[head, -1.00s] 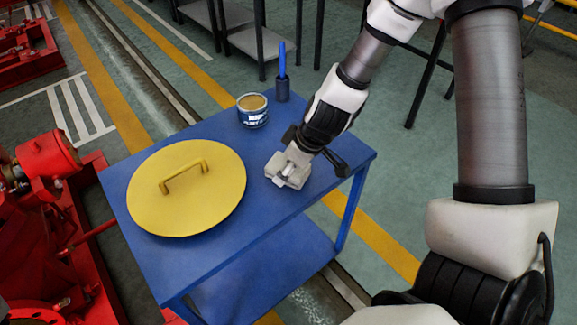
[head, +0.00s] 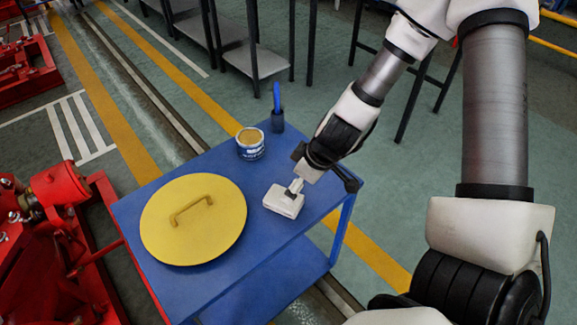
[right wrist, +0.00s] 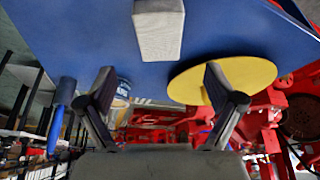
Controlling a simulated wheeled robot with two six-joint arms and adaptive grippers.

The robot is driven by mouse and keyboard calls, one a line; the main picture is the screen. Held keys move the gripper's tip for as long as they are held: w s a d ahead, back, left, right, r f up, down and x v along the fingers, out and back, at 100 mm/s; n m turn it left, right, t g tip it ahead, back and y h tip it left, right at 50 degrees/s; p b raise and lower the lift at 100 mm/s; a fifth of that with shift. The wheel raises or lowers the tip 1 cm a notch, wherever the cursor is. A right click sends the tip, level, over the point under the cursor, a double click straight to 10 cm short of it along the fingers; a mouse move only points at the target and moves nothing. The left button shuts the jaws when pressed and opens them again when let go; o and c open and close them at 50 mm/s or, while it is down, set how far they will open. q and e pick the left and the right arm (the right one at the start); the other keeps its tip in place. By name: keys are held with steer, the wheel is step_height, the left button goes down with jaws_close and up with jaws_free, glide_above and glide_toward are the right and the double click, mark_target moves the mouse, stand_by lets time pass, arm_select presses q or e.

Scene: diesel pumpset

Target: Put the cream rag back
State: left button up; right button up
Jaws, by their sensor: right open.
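The cream rag (head: 283,203), a pale folded block, lies on the blue cart top (head: 235,169) to the right of the round yellow lid. In the right wrist view the rag (right wrist: 159,30) shows at the top centre, beyond the fingertips. My right gripper (head: 298,184) is just behind and above the rag in the head view. The right wrist view shows its two dark fingers (right wrist: 160,78) spread wide with nothing between them. My left gripper is in neither view.
The yellow lid (head: 194,220) with a handle fills the left of the cart top. Red machinery (head: 55,200) is left of the cart.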

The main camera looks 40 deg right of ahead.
steer(key=s+a+f+m+g+h, duration=0.1)
steer(key=s+a+f+m+g, duration=0.1)
steer(key=s+f, duration=0.6)
steer(key=s+a+f+m+g+h+p, duration=0.1)
steer(key=s+a+f+m+g, duration=0.1)
steer(key=s+f, duration=0.6)
steer(key=shift+s+a+m, duration=0.85)
steer(key=shift+m, duration=0.05)
steer(key=shift+f, duration=0.1)
